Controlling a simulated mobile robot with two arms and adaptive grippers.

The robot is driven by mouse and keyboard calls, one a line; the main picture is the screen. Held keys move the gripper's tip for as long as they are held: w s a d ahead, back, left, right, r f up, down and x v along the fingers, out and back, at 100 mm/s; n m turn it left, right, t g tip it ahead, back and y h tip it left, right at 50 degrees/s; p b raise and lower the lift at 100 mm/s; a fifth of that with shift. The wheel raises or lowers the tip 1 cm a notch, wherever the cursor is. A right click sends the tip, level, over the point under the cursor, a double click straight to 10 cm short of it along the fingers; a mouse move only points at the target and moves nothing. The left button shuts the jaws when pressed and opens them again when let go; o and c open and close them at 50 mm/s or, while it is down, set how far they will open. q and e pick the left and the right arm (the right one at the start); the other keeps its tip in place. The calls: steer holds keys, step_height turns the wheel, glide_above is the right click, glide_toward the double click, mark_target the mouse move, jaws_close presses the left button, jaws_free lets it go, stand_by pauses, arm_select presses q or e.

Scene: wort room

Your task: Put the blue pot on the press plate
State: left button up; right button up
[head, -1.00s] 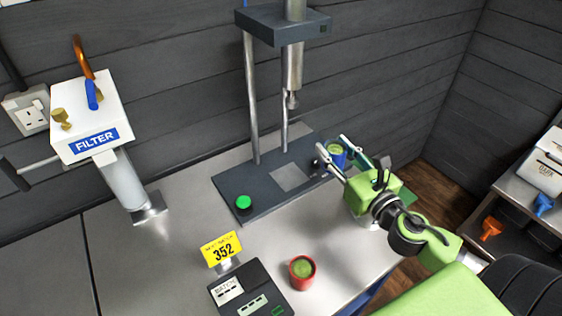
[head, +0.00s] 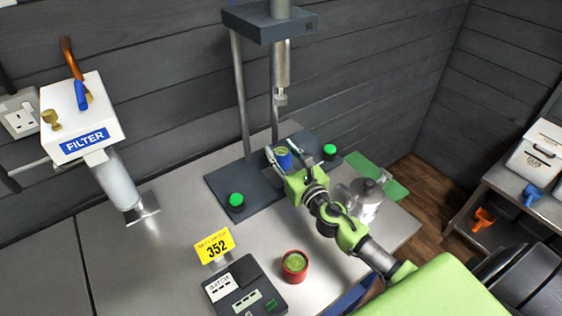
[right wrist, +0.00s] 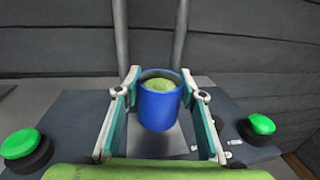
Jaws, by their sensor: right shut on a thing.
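The blue pot (head: 284,159), with green contents, is between the fingers of my right gripper (head: 286,153), which is shut on it. In the right wrist view the pot (right wrist: 160,102) stands upright between the two fingers. A pale square press plate (right wrist: 147,148) shows below the pot there, set in the dark press base (head: 226,186). The pot is over or close to this plate; I cannot tell whether it touches. In the head view my gripper and arm hide most of the plate. My left gripper is not in view.
The press ram (head: 281,80) hangs above, with posts behind. Green buttons sit left (head: 236,200) and right (head: 329,150) on the base. A red pot (head: 294,266), a batch box (head: 245,288), a steel vessel (head: 367,205) and the filter unit (head: 84,115) stand around.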

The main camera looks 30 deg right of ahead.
mark_target(285, 167)
step_height(285, 167, down, 3)
steer(key=shift+w+a+f+b, duration=0.1)
steer(key=shift+f+b, duration=0.05)
steer(key=shift+b, duration=0.65)
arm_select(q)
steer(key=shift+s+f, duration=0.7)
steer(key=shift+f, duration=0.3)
arm_select(e)
steer(key=shift+f, duration=0.15)
steer(key=o, duration=1.3)
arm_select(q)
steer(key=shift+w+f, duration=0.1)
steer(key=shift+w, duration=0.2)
